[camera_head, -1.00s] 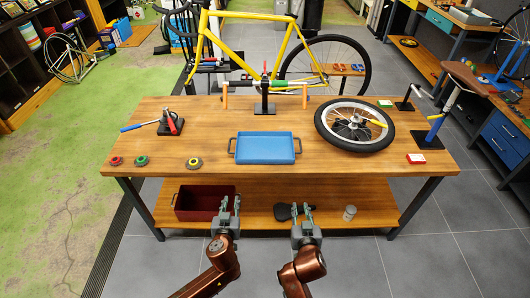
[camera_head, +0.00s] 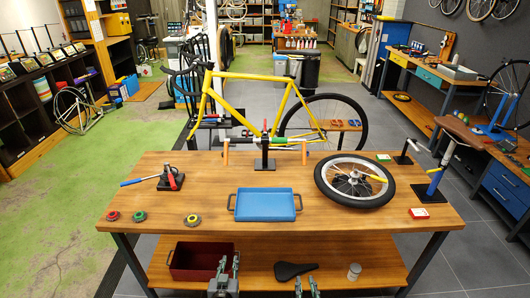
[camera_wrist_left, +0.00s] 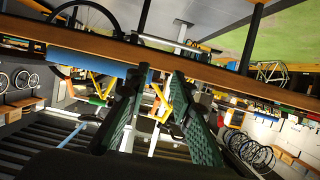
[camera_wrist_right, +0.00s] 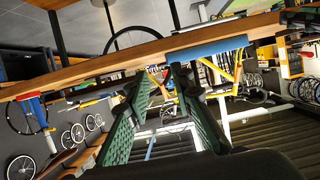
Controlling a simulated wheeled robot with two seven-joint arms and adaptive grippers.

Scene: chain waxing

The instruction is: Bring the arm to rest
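My left gripper (camera_head: 229,265) shows at the bottom of the head view, in front of the workbench (camera_head: 320,222) and below its top, near the dark red bin on the lower shelf. In the left wrist view its two green-padded fingers (camera_wrist_left: 160,105) stand apart with nothing between them. My right gripper (camera_head: 306,284) is at the bottom edge of the head view, below the black saddle. In the right wrist view its fingers (camera_wrist_right: 158,100) are also apart and empty. Most of both arms is out of the head view.
A yellow bicycle (camera_head: 250,80) stands behind. The lower shelf holds the bin (camera_head: 200,262), saddle (camera_head: 295,270) and a small jar (camera_head: 354,271).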

